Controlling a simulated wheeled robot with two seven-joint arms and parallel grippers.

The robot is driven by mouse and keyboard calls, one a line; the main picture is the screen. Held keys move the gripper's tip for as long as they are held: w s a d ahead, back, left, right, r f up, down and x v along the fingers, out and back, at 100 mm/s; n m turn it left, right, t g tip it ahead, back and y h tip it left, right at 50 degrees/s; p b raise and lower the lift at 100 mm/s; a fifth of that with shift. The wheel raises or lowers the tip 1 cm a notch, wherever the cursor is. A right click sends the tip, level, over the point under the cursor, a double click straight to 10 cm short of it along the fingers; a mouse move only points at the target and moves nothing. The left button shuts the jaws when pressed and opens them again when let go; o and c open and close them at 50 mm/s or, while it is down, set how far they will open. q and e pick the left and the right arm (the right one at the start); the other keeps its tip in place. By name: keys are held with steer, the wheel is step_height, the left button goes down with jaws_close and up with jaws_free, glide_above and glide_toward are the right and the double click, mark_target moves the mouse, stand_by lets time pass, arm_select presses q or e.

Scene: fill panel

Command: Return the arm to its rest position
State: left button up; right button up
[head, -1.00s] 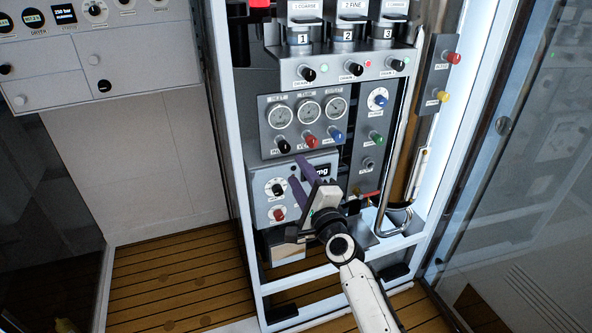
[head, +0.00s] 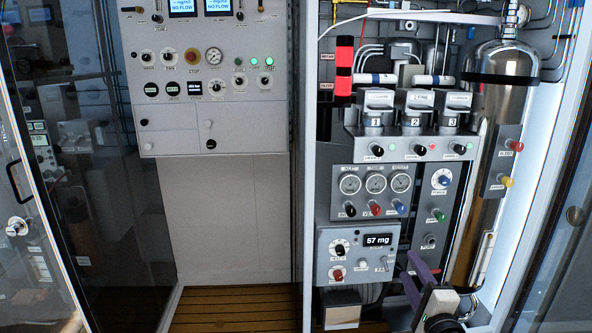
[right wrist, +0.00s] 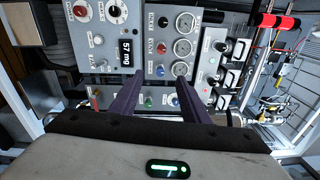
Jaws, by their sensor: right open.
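My right gripper (head: 408,268) shows at the lower right of the head view, in front of the lower part of the panel. Its two purple fingers are apart, with nothing seen between them. In the right wrist view the open fingers (right wrist: 154,80) point toward the panel, which appears turned on its side. The arm behind the gripper is mostly cut off by the bottom edge of the head view. My left gripper is not in view.
A box with a "57 mg" display (head: 380,241) stands just left of the gripper. Above are a gauge panel (head: 375,172) and three numbered units (head: 412,120). A steel cylinder (head: 501,80) and the cabinet frame are at the right. Wooden floor (head: 225,308) shows below.

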steer(key=s+d+r+n+h, duration=0.15)
steer(key=d+r, duration=0.25)
steer(key=d, duration=0.8)
steer(key=s+d+r+n+h, duration=0.1)
steer(key=d+r+n, duration=0.25)
steer(key=d, duration=0.75)
steer(key=s+a+f+n+g+y, duration=0.1)
steer(key=s+a+f+n+g, duration=0.1)
steer(key=s+a+f+n, duration=0.6)
steer(key=s+a+f+n+g+y, duration=0.1)
steer(key=s+a+f+g+y, duration=0.2)
steer(key=f, duration=0.9)
steer(key=s+a+f+n+g, duration=0.3)
steer(key=s+a+f+n, duration=0.3)
steer(key=s, duration=0.7)
steer(key=s+a+f+n+g, duration=0.3)
steer(key=s+f+n, duration=0.45)
steer(key=s, duration=0.65)
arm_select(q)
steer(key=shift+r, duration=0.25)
arm_select(e)
steer(key=a+m+t, duration=0.1)
steer(key=a+m, duration=0.5)
steer(key=a, duration=0.7)
steer(key=shift+w+f+m, duration=0.2)
steer(key=shift+f+m, duration=0.15)
steer(key=shift+f, duration=0.1)
